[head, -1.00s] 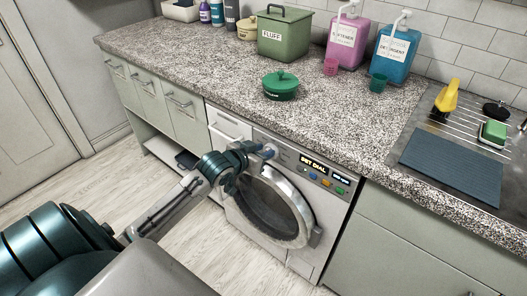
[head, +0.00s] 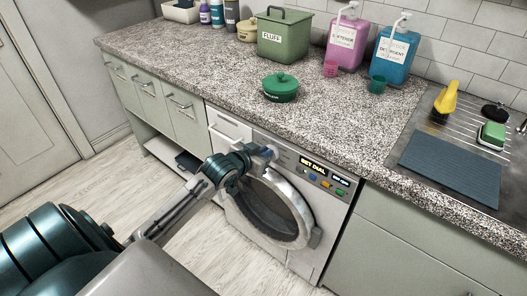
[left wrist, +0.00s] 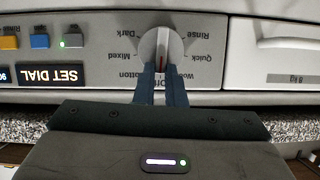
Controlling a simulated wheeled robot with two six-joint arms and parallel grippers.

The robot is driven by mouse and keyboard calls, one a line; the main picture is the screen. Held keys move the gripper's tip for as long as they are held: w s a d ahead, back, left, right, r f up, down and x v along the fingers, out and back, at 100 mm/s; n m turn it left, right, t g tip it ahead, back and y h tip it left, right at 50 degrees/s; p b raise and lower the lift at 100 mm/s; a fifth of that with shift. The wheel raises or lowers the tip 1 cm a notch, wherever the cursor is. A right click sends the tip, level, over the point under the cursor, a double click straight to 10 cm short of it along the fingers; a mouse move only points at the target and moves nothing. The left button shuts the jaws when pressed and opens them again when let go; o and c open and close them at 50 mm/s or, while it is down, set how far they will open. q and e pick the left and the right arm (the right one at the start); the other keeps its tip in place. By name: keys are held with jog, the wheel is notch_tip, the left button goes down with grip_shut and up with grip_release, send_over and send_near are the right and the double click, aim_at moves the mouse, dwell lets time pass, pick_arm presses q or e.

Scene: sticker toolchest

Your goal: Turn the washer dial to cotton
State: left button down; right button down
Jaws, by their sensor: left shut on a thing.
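The washer (head: 270,205) is a white front-loader under the counter, and its round door is closed. Its dial (left wrist: 160,46) is a pale knob with a red line, shown upside down in the left wrist view. The labels around it include Rinse, Dark, Mixed, Cotton, Off, Wool and Quick. The red line runs nearly upright in that picture, on the Off side; its exact setting is partly hidden by the fingers. My left gripper (left wrist: 162,72) is shut on the dial; in the head view the left gripper (head: 264,154) covers it. My right gripper is out of view.
The washer display (left wrist: 52,74) reads SET DIAL, beside coloured buttons. A detergent drawer (left wrist: 275,50) is on the dial's other side. Open floor lies before the washer.

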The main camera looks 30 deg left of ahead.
pick_arm(q)
jog(key=shift+s+d+f+m+t+y+p, duration=0.15)
jog(key=shift+d+m+y+p, duration=0.15)
jog(key=shift+m+y+p, duration=0.4)
jog(key=shift+w+d+f+m+t+y+p, duration=0.1)
jog(key=shift+d+m+y+p, duration=0.3)
jog(key=shift+m, duration=0.55)
jog(key=shift+s+d+f+m+t+y+p, duration=0.1)
jog(key=shift+d+m+t+y+p, duration=0.1)
jog(key=shift+m+y+p, duration=0.5)
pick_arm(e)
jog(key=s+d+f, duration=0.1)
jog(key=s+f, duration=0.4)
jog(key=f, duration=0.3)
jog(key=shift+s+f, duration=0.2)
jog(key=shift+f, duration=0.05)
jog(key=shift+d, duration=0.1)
pick_arm(q)
jog(key=c, duration=1.5)
grip_release()
